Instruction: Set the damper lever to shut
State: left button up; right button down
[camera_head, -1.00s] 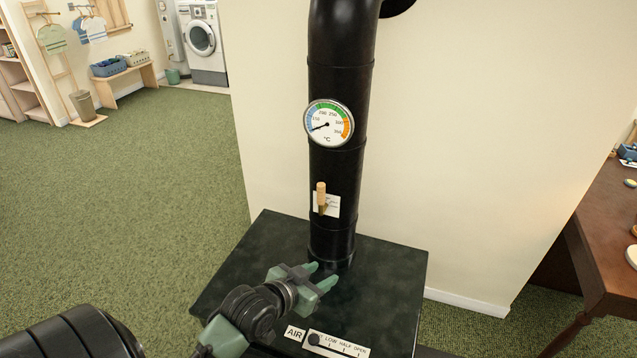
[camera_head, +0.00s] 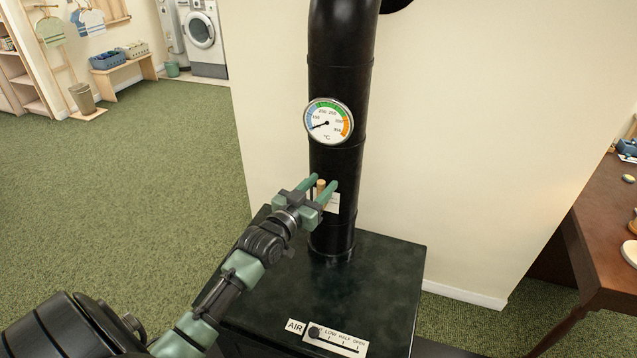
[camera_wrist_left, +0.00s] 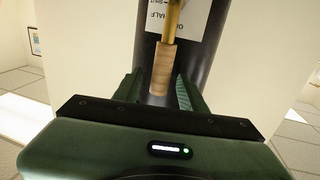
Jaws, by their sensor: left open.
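The damper lever (camera_head: 320,186) has a pale wooden handle and sits on the front of the black stovepipe (camera_head: 340,90). In the left wrist view the wooden handle (camera_wrist_left: 163,70) hangs from a brass shaft in front of a white label (camera_wrist_left: 187,18) with "HALF" and other partly hidden words. My left gripper (camera_head: 323,184) is open, with one green finger on each side of the handle. A gap shows between the handle and each finger in the wrist view. My right gripper is not in view.
A round temperature gauge (camera_head: 328,122) is on the pipe above the lever. The dark stove top (camera_head: 375,275) lies below, with an air slider plate (camera_head: 337,339) at its front. A wooden table (camera_head: 600,220) stands at the right. Open carpet is at the left.

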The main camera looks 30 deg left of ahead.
pick_arm(q)
jog(key=shift+w, duration=0.1)
grip_shut()
dwell(1.4)
